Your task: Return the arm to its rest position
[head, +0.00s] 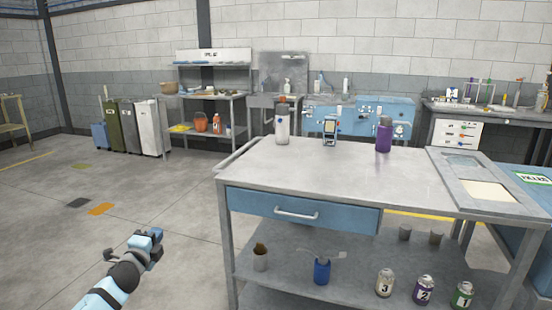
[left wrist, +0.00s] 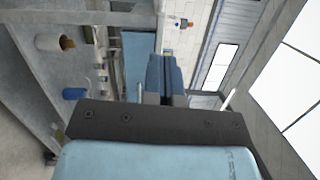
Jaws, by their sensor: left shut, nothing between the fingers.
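My left arm comes in at the lower left of the head view, over open floor. My left gripper (head: 152,245) is to the left of the workbench and apart from it. Its blue fingers are shut with nothing between them; they also show in the left wrist view (left wrist: 165,75). My right gripper is not in view.
A workbench (head: 330,180) with a blue drawer (head: 300,209) stands right of my left arm. On it are a white bottle (head: 282,125), a small device (head: 329,132) and a purple bottle (head: 384,136). Numbered cans (head: 385,283) stand on its lower shelf.

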